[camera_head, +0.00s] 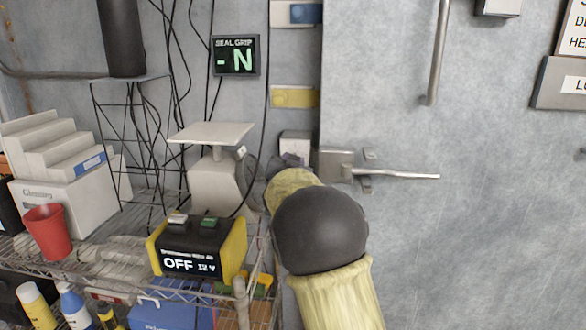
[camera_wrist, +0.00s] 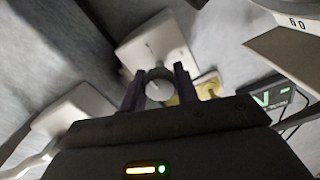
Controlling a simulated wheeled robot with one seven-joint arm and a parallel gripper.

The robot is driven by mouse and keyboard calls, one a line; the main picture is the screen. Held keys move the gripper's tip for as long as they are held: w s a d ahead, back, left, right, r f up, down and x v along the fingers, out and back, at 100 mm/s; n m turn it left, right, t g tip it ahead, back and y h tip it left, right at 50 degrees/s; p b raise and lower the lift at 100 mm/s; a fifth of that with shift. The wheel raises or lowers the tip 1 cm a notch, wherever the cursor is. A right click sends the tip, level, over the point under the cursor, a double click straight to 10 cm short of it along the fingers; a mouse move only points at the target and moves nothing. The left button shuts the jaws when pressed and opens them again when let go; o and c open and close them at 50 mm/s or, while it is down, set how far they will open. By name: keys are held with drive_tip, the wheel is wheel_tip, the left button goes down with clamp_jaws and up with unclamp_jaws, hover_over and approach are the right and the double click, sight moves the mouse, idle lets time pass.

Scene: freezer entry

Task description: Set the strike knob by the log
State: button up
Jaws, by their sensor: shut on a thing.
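The strike knob (camera_wrist: 158,84) is a small grey round knob on a pale box. In the wrist view it sits between the two dark fingers of my gripper (camera_wrist: 159,88), which is shut on it. A short dark line marks the box face above the knob; the knob's setting is not readable. In the head view the pale box (camera_head: 295,143) is beside the door latch, and my gripper (camera_head: 288,162) is against its lower part, hiding the knob. A sign (camera_head: 573,85) at the right edge reads "LO", cut off; I cannot tell whether it is the log.
A door handle lever (camera_head: 400,175) is just right of my gripper. A "SEAL GRIP" display (camera_head: 236,56) shows "- N". A yellow-black box (camera_head: 198,250) reading "OFF 12V" stands on the wire shelf with a red cup (camera_head: 47,232). Cables hang on the wall.

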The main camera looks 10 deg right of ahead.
drive_tip(key=m+b, duration=0.1)
drive_tip(key=m, duration=0.1)
drive_tip(key=f+m+b, duration=0.1)
drive_tip(key=m+b, duration=0.1)
drive_tip(key=m, duration=0.1)
drive_tip(key=shift+m, duration=0.3)
drive_tip(key=m+b, duration=0.3)
drive_tip(key=m, duration=0.1)
drive_tip(key=m+b, duration=0.3)
drive_tip(key=m, duration=0.3)
drive_tip(key=m+b, duration=0.2)
drive_tip(key=m, duration=0.2)
drive_tip(key=shift+r, duration=0.15)
drive_tip(key=shift+m, duration=0.3)
drive_tip(key=shift+r, duration=0.1)
drive_tip(key=o, duration=1)
drive_tip(key=shift+a, duration=0.1)
drive_tip(key=shift+c, duration=0.2)
drive_tip(key=shift+r, duration=0.15)
